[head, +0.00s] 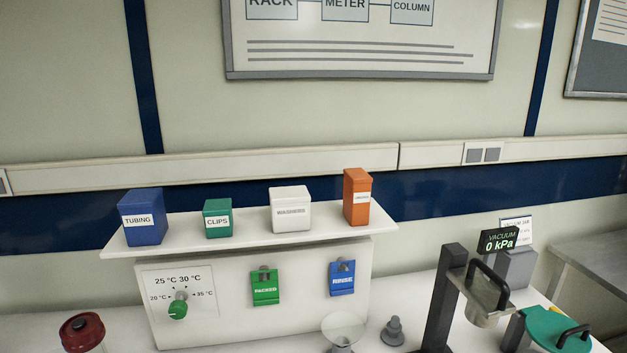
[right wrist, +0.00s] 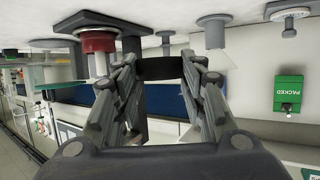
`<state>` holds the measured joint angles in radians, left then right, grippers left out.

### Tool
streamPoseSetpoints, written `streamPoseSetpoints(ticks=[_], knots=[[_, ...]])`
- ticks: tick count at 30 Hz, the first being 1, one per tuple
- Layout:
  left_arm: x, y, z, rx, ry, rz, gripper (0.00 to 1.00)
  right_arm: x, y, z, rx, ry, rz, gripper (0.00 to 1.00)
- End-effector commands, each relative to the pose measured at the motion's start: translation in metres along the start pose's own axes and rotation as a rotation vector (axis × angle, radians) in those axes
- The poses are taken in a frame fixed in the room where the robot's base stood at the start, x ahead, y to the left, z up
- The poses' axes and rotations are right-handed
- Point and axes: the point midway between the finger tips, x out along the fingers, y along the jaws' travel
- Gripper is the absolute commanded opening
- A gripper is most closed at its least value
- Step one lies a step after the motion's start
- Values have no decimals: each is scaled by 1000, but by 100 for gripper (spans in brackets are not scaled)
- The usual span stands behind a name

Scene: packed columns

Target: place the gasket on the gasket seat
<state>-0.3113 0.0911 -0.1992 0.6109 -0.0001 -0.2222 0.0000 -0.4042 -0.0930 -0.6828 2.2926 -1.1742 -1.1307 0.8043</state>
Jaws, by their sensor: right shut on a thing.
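My right gripper (right wrist: 160,66) shows only in the right wrist view, which looks upside down. Its fingers are shut on a black band-like piece, likely the gasket (right wrist: 160,68), held across the fingertips. The gasket appears clear of the bench; its far side is hidden. I cannot pick out the gasket seat with certainty. My left gripper is in neither view.
In the head view, a black stand (head: 443,300) with a handled arm and a teal lid (head: 555,328) stand at right. A glass funnel (head: 344,328), a grey stepped piece (head: 392,331) and a red-capped jar (head: 82,330) stand along the front. A shelf (head: 245,234) carries labelled boxes.

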Motion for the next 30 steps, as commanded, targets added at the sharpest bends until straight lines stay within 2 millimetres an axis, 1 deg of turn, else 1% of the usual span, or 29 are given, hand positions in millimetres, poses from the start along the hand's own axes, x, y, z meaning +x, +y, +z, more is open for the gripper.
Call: streamPoseSetpoints(ticks=[1,6,11,16,20,23,24,27,30], knots=[[0,2,-10,-2,15,2,40,4,3,-5,2,5,6,22],[0,8,-25,-5,39,9,40,17,10,-17,7,5,13,22],[0,13,-29,-7,43,15,40,31,19,-34,8,7,17,22],[0,12,-27,-6,40,14,40,47,28,-60,7,9,7,22],[0,9,-18,-4,27,10,40,58,34,-92,-5,13,-24,22],[0,7,-12,-2,16,8,40,63,38,-126,-24,17,-73,22],[0,6,-10,-2,14,7,40,63,38,-139,-34,17,-99,22],[0,6,-10,-2,14,7,40,60,39,-170,-62,16,-166,22],[0,6,-11,-2,16,7,40,55,38,-193,-89,12,-225,22]])
